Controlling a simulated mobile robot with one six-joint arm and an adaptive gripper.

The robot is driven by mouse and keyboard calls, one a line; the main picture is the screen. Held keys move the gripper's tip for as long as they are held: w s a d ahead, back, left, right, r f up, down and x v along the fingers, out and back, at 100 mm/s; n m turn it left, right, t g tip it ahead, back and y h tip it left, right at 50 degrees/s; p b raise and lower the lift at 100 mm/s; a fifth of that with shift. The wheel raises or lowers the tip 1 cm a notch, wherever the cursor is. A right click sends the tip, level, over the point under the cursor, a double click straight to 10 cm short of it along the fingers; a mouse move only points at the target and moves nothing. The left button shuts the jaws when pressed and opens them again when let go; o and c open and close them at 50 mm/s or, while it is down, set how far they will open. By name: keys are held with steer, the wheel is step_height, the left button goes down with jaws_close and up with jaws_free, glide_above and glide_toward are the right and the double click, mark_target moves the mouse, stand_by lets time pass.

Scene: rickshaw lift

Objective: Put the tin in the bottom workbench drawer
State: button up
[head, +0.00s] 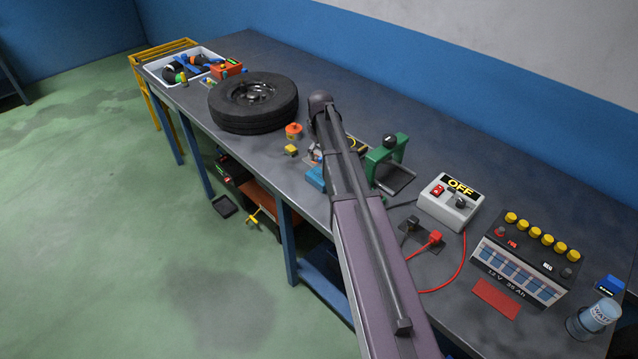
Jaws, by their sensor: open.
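I cannot pick out the tin with certainty. A small orange round item (293,131) stands on the workbench (420,130) beside the tyre, but I cannot tell whether it is the tin. No bottom drawer can be clearly made out. Under the bench, an orange-brown surface (262,199) shows partly, with its right side hidden by the bench. My arm reaches up from the bottom edge across the middle of the bench and hides part of its top. My gripper is not visible.
A black tyre (252,104) lies on the bench, with a white tray (190,67) of tools beyond. A green stand (385,160), a white switch box (449,203), a battery (525,260) and a jar (594,318) stand to the right. The green floor at left is mostly clear.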

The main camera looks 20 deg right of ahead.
steer(key=b, duration=0.6)
glide_above(319, 175)
steer(key=shift+s+f, duration=0.25)
steer(key=shift+f, duration=1.35)
steer(key=shift+s+f, duration=0.2)
steer(key=shift+f, duration=1.4)
steer(key=f+b, duration=0.3)
steer(key=shift+w+f, duration=0.25)
steer(key=shift+w, duration=0.15)
steer(key=shift+f+b, duration=0.85)
steer(key=shift+b, duration=0.15)
steer(key=c, duration=1)
steer(key=shift+c, duration=0.2)
steer(key=shift+r, duration=0.2)
